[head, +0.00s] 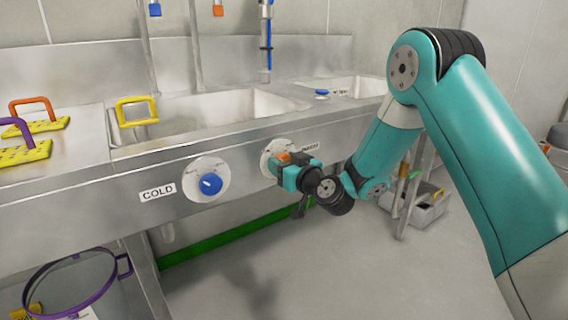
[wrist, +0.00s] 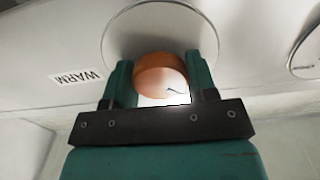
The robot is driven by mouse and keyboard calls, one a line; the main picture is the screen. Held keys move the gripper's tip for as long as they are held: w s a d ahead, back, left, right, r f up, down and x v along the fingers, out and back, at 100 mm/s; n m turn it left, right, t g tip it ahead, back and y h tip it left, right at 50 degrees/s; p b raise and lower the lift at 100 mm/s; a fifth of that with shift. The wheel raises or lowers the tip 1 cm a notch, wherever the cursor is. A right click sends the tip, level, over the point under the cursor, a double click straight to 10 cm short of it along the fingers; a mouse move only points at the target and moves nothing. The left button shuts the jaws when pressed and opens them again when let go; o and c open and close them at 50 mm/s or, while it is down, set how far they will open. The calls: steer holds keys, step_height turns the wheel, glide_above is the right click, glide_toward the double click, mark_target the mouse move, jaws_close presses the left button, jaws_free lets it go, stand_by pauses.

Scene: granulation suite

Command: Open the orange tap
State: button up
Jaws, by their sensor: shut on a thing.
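The orange tap (wrist: 160,78) is a round knob on a pale disc on the sink's front panel. In the head view the orange tap (head: 284,158) is mostly hidden behind my gripper (head: 287,172). In the wrist view my gripper (wrist: 162,82) has one finger on each side of the knob and is shut on it. A label reading WARM (wrist: 77,77) sits beside the disc. The knob's pointer mark is hard to read.
A blue knob (head: 209,184) with a COLD label (head: 158,192) is to the left on the same panel. A yellow-handled item (head: 137,112) sits on the basin's edge. A grey bin (head: 419,210) stands on the floor to the right.

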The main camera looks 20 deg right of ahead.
steer(key=shift+m, duration=0.4)
steer(key=m, duration=0.3)
steer(key=shift+m, duration=0.4)
steer(key=m, duration=0.4)
steer(key=shift+m+p, duration=0.3)
steer(key=shift+p, duration=0.1)
steer(key=m+p, duration=0.1)
steer(key=m, duration=0.3)
steer(key=shift+r, duration=0.1)
steer(key=shift+m+p, duration=0.9)
steer(key=shift+m, duration=1.5)
steer(key=o, duration=0.9)
